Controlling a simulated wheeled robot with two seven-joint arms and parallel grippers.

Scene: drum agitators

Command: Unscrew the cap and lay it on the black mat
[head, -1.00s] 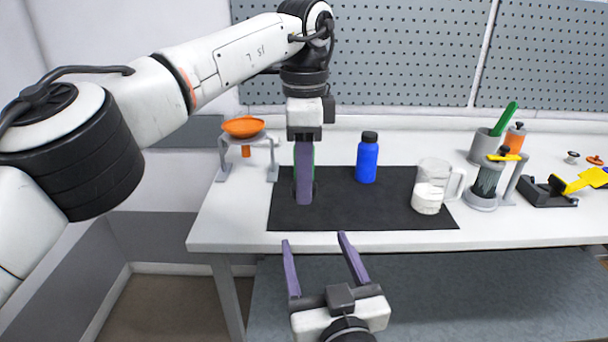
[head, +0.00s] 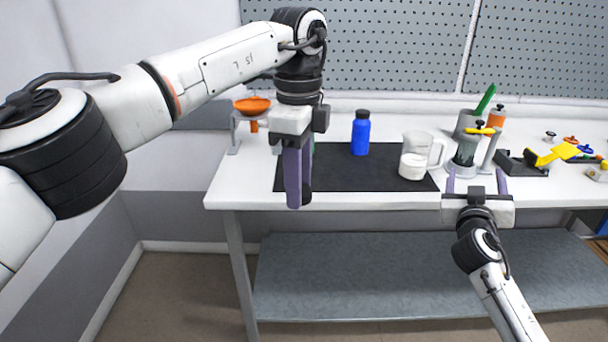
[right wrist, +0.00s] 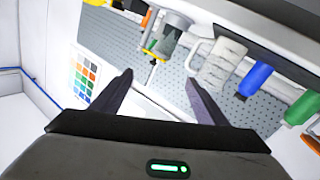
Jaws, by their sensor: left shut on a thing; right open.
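A blue bottle (head: 361,137) with a black cap (head: 362,114) stands upright on the black mat (head: 345,180). It also shows tilted in the right wrist view (right wrist: 256,78). My left gripper (head: 298,185) points down at the mat's front left and is shut on a green thing (head: 313,148), mostly hidden behind the fingers. The green thing shows more at the right of the right wrist view (right wrist: 302,107). Something dark shows by the left fingertips; I cannot tell if it is a cap. My right gripper (head: 476,180) is open and empty near the table's front edge, right of the mat.
A clear jug (head: 420,160) with white contents stands at the mat's right. Beyond my right gripper is a grey stand with a yellow handle (head: 479,130). An orange funnel (head: 252,105) sits on a rack at the left. A pegboard (head: 400,50) closes off the back.

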